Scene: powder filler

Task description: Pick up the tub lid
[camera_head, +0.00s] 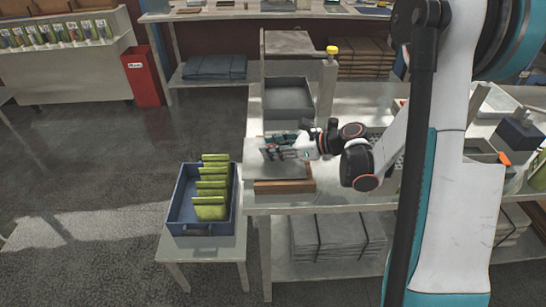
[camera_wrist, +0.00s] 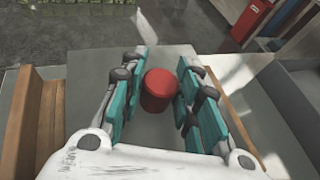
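In the wrist view a short red cylinder (camera_wrist: 158,88) stands upright on a flat grey surface (camera_wrist: 150,128), between my fingers. I take it for the knob of the tub lid, but cannot tell whether the grey surface is the lid. My gripper (camera_wrist: 165,62) is open, with teal-padded fingers on both sides of the cylinder. The cylinder looks closer to the right fingers; contact cannot be told. In the head view my gripper (camera_head: 276,148) is low over the grey surface at the bench's front left corner and hides the red cylinder.
Wooden strips border the grey surface, one in front (camera_head: 284,186). A dark tray (camera_head: 288,84) and a post with a yellow cap (camera_head: 331,60) stand behind. A blue crate (camera_head: 178,208) with several green pouches sits on a low table at left. A red bin (camera_head: 143,76) stands further back.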

